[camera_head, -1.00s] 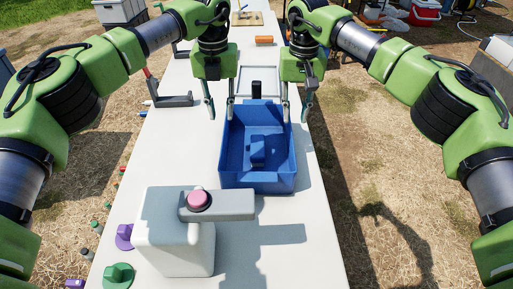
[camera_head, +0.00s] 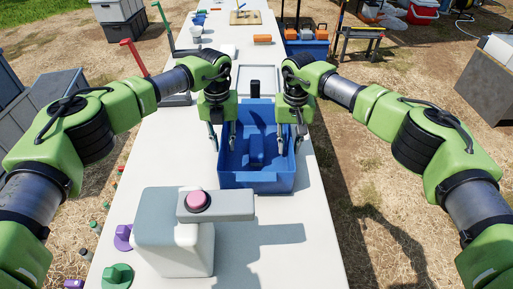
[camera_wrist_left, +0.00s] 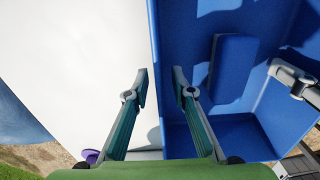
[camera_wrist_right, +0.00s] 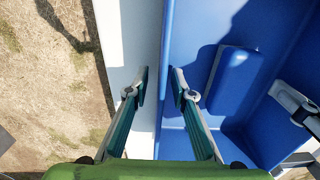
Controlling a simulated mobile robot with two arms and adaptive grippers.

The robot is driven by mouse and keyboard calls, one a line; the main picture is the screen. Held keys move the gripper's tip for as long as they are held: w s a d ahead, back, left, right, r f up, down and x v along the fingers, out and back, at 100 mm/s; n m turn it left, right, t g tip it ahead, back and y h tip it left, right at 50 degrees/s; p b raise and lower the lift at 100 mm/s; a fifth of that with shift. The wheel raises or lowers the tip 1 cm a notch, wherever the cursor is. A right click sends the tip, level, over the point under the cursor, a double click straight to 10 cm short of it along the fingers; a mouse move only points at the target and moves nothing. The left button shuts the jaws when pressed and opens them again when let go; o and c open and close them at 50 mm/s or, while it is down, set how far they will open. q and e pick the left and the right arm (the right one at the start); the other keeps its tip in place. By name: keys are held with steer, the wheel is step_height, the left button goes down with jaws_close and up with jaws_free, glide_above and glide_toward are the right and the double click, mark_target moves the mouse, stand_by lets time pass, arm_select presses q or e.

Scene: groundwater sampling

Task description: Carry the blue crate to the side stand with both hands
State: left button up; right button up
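The blue crate (camera_head: 257,181) stands on the long white table, open at the top, with a blue block-like shape inside. My left gripper (camera_head: 222,138) is open at its left wall; the left wrist view shows the fingers (camera_wrist_left: 160,88) on either side of the wall, apart from each other. My right gripper (camera_head: 289,139) is open at the right wall; the right wrist view shows its fingers (camera_wrist_right: 160,86) likewise straddling the wall. I cannot tell whether the fingertips touch the walls. I cannot tell for sure which thing is the side stand.
A white-grey device with a pink button (camera_head: 197,201) stands on the white table (camera_head: 165,130) in front of the crate. A pale tray (camera_head: 257,80) lies behind the crate. A dark grey box (camera_head: 488,80) stands on the ground at right.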

mark_target(291, 135)
arm_select(q)
steer(key=shift+f, duration=0.55)
arm_select(e)
steer(key=shift+f, duration=0.6)
arm_select(q)
jaws_close()
arm_select(e)
jaws_close()
arm_select(q)
steer(key=shift+w+r, duration=0.1)
steer(key=shift+r, duration=0.1)
arm_select(e)
steer(key=shift+r, duration=0.2)
